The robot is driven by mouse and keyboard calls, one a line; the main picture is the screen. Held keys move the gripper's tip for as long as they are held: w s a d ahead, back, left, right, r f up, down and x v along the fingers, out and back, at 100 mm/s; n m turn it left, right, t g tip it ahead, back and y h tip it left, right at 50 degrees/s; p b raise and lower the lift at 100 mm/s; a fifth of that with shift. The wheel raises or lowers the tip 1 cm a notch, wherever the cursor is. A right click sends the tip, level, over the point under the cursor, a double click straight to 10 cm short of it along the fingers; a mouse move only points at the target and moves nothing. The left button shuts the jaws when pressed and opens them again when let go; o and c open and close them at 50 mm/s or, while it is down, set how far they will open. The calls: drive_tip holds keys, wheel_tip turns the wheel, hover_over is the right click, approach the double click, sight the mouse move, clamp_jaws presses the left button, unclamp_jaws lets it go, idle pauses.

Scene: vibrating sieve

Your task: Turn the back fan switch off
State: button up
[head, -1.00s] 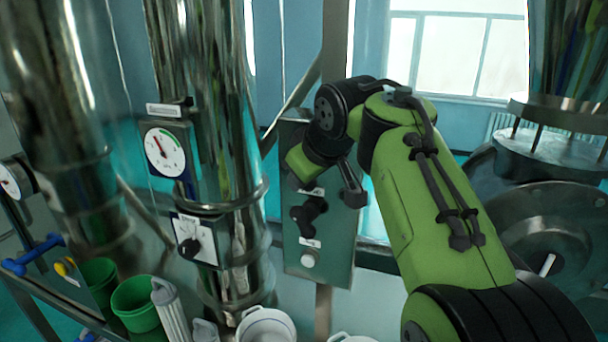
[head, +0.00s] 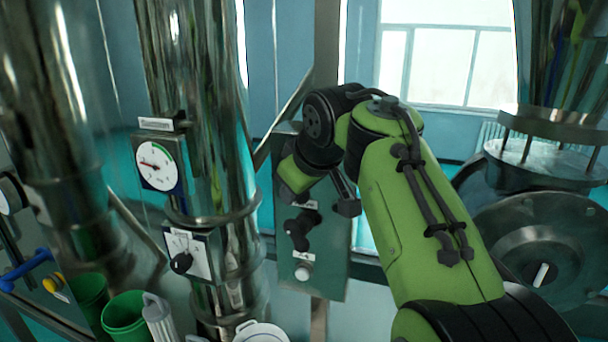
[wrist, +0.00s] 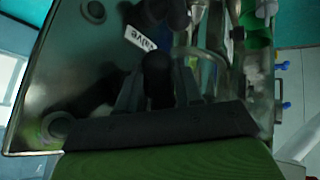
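A grey metal control panel (head: 328,262) hangs on a post in the middle of the head view. It carries a black knob (head: 298,228), with a small label above it, and a white button (head: 302,272) below. No fan label is readable.
Left of the panel are steel pipes with a round gauge (head: 158,165) and a small box with a black knob (head: 181,262). A green bucket (head: 124,318) stands lower left. A large round steel machine (head: 540,245) stands at right.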

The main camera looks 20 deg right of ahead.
drive_tip(key=v, duration=1.5)
drive_tip(key=s+a+f+m+g+b, duration=0.1)
drive_tip(key=s+a+f+b, duration=0.1)
drive_tip(key=a+f, duration=0.45)
drive_tip(key=s+a+f+g+b, duration=0.1)
drive_tip(key=s+a+f+b, duration=0.15)
drive_tip(key=f, duration=0.65)
drive_tip(key=s+d+f+m+b, duration=0.1)
drive_tip(key=s+d+f, duration=0.1)
drive_tip(key=s+f, duration=0.2)
drive_tip(key=s+d+f+m+b, duration=0.2)
drive_tip(key=s+f, duration=0.3)
drive_tip(key=f, duration=0.6)
drive_tip(key=s+d+f+m+b, duration=0.1)
drive_tip(key=s+d+f, duration=0.3)
drive_tip(key=f, duration=0.4)
drive_tip(key=shift+s+f+m+g+h, duration=0.2)
drive_tip(key=shift+f+m+g+h, duration=0.1)
drive_tip(key=shift+m, duration=0.2)
drive_tip(key=shift+d, duration=0.1)
